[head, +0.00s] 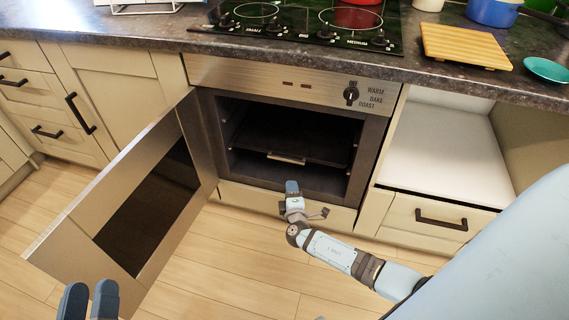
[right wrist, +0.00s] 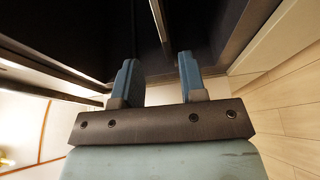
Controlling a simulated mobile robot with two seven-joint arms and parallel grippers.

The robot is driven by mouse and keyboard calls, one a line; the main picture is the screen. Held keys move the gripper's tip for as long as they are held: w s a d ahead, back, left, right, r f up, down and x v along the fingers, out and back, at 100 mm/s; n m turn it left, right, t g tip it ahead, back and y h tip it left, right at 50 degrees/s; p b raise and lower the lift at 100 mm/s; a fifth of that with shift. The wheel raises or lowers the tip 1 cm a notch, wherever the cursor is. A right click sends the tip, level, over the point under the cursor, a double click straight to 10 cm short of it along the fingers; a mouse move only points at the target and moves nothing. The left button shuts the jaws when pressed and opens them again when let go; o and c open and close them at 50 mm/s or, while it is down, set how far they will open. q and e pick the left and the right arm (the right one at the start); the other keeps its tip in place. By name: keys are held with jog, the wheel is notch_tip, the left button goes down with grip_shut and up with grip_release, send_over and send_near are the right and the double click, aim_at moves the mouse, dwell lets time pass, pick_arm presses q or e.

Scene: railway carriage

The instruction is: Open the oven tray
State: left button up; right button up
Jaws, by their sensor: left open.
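The oven (head: 330,188) stands under the counter with its door (head: 150,200) swung open to the left. A dark oven tray (head: 300,145) lies inside the cavity, with a light metal handle (head: 286,158) at its front edge. My right gripper (head: 292,188) is in front of the oven opening, below and apart from the handle in the head view. In the right wrist view its two blue fingers (right wrist: 157,80) are spread with nothing between them. A thin light strip, perhaps the handle (right wrist: 159,22), lies ahead of them. My left gripper (head: 88,300) is open and empty at the bottom left, near the door.
The hob (head: 300,25) and a wooden board (head: 464,45) are on the counter. An open cupboard space (head: 440,145) is to the oven's right. Drawers and cupboards stand to the left. The wooden floor (head: 225,270) in front is clear apart from the door's sweep.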

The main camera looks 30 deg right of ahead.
aim_at(286, 158)
pick_arm(q)
jog(key=f+b, duration=0.1)
jog(key=f+g+b, duration=0.1)
jog(key=f+b, duration=0.1)
jog(key=f, duration=0.1)
jog(key=shift+d, duration=0.3)
pick_arm(e)
jog(key=x, duration=1.4)
jog(key=shift+w+r, duration=0.15)
jog(key=shift+r, duration=0.15)
pick_arm(q)
jog(key=shift+r, duration=0.1)
pick_arm(e)
jog(key=shift+c, duration=0.2)
grip_shut()
